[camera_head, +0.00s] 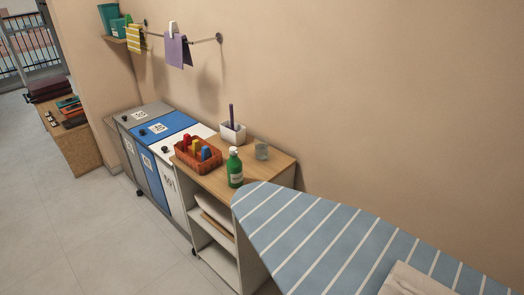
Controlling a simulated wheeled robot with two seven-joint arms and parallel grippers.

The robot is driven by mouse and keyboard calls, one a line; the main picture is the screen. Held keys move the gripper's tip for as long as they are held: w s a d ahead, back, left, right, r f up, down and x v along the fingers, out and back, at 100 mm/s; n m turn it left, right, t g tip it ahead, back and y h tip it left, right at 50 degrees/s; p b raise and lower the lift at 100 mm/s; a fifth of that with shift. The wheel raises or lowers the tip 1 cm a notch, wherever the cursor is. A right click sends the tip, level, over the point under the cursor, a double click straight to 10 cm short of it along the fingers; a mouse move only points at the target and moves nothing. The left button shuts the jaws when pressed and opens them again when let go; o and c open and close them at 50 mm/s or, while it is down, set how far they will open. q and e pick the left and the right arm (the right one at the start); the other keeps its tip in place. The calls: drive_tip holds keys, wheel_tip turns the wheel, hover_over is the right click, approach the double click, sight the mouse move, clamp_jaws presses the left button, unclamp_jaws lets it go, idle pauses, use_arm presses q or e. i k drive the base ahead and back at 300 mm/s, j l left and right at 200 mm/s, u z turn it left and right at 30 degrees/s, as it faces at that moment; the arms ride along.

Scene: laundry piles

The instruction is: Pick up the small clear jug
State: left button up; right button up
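The small clear jug (261,150) stands upright on the wooden top of a shelf unit (272,163), near its back edge by the wall. It looks small and see-through; its handle and spout are too small to make out. A green bottle (235,168) stands in front of it and to its left, apart from it. Neither of my grippers shows in the head view.
An orange basket (198,155) of colored items and a white holder (233,133) share the wooden top. A striped ironing board (330,235) with a folded cloth (412,281) fills the lower right. Lidded bins (157,130) stand to the left. The floor (90,220) at left is clear.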

sight(262, 152)
drive_tip(key=j+z, duration=0.1)
drive_tip(key=z, duration=0.85)
drive_tip(key=j+z, duration=0.4)
drive_tip(key=k+j+z, duration=0.1)
drive_tip(key=j+z, duration=0.3)
drive_tip(key=j, duration=0.15)
drive_tip(key=k+j+z, duration=0.15)
drive_tip(key=j+z, duration=0.3)
drive_tip(key=k+j, duration=0.2)
drive_tip(key=j, duration=0.25)
drive_tip(key=k+j+z, duration=0.1)
drive_tip(key=j, duration=0.35)
drive_tip(key=k+j, duration=0.3)
drive_tip(key=k+j+z, duration=0.1)
drive_tip(key=j, duration=0.45)
drive_tip(key=k+j+z, duration=0.1)
drive_tip(key=k+j, duration=0.25)
